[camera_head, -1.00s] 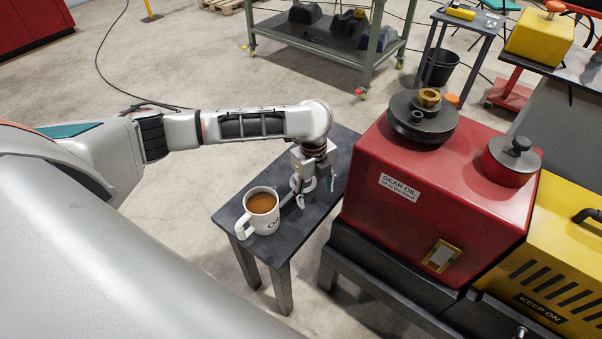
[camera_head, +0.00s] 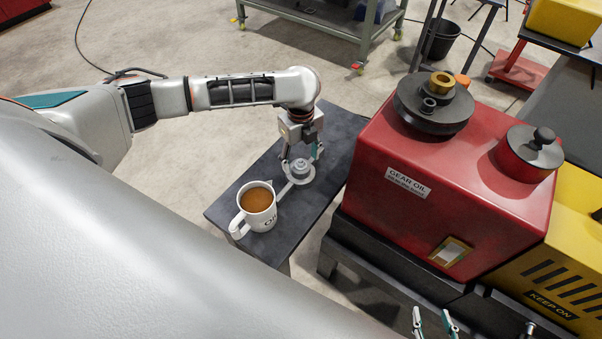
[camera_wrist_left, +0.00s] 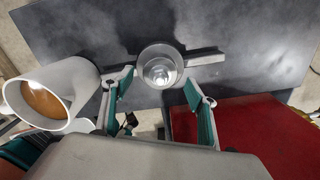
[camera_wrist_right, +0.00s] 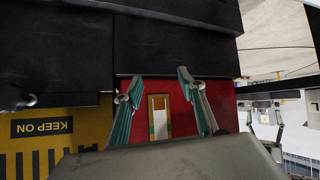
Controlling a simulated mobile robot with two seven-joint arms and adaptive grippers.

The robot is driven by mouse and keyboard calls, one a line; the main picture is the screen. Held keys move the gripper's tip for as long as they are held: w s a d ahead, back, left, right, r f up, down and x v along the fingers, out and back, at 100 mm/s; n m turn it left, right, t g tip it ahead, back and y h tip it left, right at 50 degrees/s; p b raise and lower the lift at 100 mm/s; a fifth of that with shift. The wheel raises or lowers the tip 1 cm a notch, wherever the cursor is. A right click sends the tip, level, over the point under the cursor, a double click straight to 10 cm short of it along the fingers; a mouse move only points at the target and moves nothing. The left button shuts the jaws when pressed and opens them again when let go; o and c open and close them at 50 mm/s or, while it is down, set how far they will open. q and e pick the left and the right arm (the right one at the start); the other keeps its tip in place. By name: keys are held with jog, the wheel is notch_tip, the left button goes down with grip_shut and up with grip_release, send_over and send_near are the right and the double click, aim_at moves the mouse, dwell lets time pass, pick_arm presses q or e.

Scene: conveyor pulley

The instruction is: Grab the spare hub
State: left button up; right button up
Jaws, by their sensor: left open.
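The spare hub appears to be the small silver round piece (camera_head: 300,169) standing on the dark table (camera_head: 336,135). It also shows in the left wrist view (camera_wrist_left: 160,68). My left gripper (camera_head: 303,157) is just above and behind it in the head view, fingers apart. In the left wrist view the fingertips (camera_wrist_left: 158,78) lie to either side of the hub, with gaps; I cannot tell their height over it. My right gripper (camera_head: 434,322) is open and empty at the bottom of the head view. Its fingers (camera_wrist_right: 160,75) face the red gearbox in the right wrist view.
A white mug of brown drink (camera_head: 257,208) stands close left of the hub. A flat grey bar (camera_wrist_left: 205,59) lies by the hub. The red gear oil box (camera_head: 465,200) is right of the table, with a yellow machine (camera_head: 540,285) beyond. The table's far end is clear.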

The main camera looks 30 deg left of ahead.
pick_arm(q)
notch_tip(320, 180, down, 4)
jog(key=shift+r+b, duration=0.1)
jog(key=shift+b, duration=0.4)
grip_shut()
jog(key=shift+w+r, duration=0.15)
